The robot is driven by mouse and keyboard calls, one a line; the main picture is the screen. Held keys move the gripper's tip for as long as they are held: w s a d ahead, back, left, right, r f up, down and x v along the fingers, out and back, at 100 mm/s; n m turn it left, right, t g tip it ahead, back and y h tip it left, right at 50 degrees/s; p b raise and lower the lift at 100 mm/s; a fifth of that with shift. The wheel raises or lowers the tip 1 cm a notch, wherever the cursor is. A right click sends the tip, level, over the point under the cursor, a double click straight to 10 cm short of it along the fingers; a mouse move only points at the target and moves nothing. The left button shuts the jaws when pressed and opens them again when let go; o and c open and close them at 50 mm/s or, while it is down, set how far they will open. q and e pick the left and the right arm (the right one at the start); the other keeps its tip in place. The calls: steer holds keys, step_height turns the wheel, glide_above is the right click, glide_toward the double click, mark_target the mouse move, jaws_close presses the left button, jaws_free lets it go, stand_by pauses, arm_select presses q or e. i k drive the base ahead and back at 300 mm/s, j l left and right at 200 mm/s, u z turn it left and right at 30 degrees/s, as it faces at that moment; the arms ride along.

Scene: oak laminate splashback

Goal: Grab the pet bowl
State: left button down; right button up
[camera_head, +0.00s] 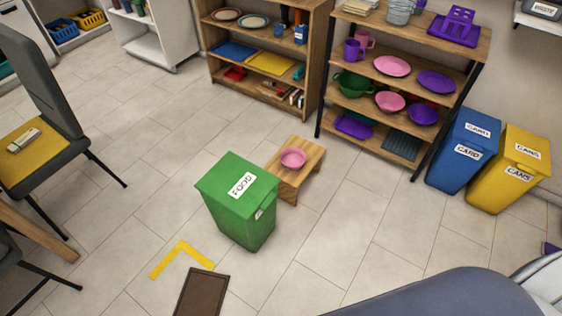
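A small pink bowl (292,158), which looks like the pet bowl, sits upright on a low wooden stool (311,172) on the floor near the middle of the view. The green bin marked FOOD (239,201) stands close in front and to the left of the stool and hides part of it. Neither of my grippers is in view.
A shelf (408,143) behind holds several dishes, including another pink bowl (390,102). A blue bin (464,150) and a yellow bin (509,170) stand at right. A chair (40,150) with a yellow seat is at left. Floor right of the stool is clear.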

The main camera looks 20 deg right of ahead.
mark_target(292, 158)
steer(key=i+l+u, duration=0.1)
steer(key=u, duration=0.35)
steer(key=l+u, duration=0.4)
steer(key=i+l+u, duration=0.1)
steer(key=u, duration=0.35)
steer(key=l+u, duration=0.25)
steer(key=u, duration=0.15)
steer(key=l+u, duration=0.15)
steer(key=l, duration=0.3)
steer(key=k+l+u, duration=0.1)
steer(key=l, duration=0.35)
steer(key=k+l+u, duration=0.15)
steer(key=l, duration=0.25)
steer(key=k+l+u, duration=0.15)
steer(key=l, duration=0.3)
steer(key=k+l+u, duration=0.1)
steer(key=l, duration=0.3)
steer(key=k+l+u, duration=0.15)
steer(key=l, duration=0.25)
steer(key=k, duration=0.1)
